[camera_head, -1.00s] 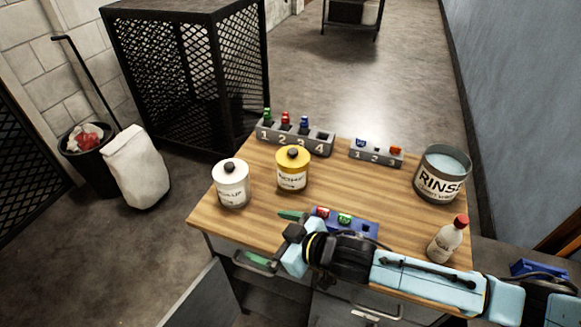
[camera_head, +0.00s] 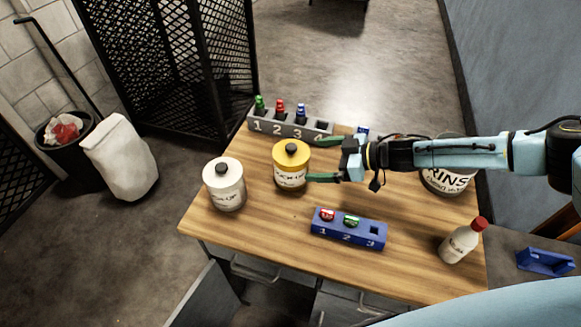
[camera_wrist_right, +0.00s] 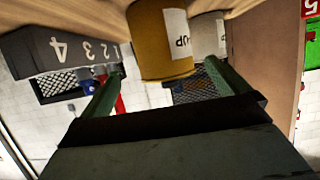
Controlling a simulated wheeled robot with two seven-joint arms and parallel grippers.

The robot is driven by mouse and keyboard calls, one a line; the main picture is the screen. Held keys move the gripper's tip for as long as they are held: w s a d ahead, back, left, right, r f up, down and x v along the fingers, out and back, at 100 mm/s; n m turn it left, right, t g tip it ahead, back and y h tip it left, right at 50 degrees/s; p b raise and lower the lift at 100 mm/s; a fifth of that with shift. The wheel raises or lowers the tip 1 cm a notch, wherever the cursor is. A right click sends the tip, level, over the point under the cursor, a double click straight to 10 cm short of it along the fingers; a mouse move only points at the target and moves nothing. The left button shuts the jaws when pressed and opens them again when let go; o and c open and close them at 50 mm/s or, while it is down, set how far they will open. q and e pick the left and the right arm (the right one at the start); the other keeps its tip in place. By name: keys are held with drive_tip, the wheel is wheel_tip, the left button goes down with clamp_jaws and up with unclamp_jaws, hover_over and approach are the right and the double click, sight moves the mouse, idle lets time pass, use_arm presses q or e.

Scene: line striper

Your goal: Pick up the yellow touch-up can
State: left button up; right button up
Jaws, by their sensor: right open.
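The yellow touch-up can (camera_head: 291,176) stands upright on the wooden table, with a dark knob on its lid. My right gripper (camera_head: 316,159) comes in from the right with its green fingers open. The fingertips are close to the can's right side, one toward the back and one toward the front. In the right wrist view the can (camera_wrist_right: 160,45) appears ahead, between the two open fingers (camera_wrist_right: 160,80). I cannot tell whether either finger touches it. The white touch-up can (camera_head: 225,185) stands to its left. My left gripper is not in view.
A grey numbered rack (camera_head: 289,125) with several coloured bottles stands behind the can. A blue numbered rack (camera_head: 348,229) lies in front. The rinse pot (camera_head: 446,181) is partly behind my right arm. A red-capped bottle (camera_head: 461,241) stands at the right. The table front left is clear.

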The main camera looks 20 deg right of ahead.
sight(291, 160)
drive_tip(key=shift+x, duration=0.9)
drive_tip(key=shift+w+a+f, duration=0.15)
drive_tip(key=shift+w+a, duration=0.05)
drive_tip(key=shift+a, duration=0.1)
drive_tip(key=shift+w+a+f, duration=0.1)
drive_tip(key=shift+w+a, duration=0.1)
drive_tip(key=shift+a, duration=0.25)
drive_tip(key=x, duration=0.3)
drive_tip(key=shift+a, duration=0.5)
drive_tip(key=shift+w+a+f, duration=0.1)
drive_tip(key=shift+w+a, duration=0.2)
drive_tip(key=shift+a, duration=0.05)
drive_tip(key=shift+c, duration=0.9)
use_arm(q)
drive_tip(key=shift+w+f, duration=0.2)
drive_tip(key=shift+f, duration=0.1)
use_arm(e)
drive_tip(key=c, duration=0.9)
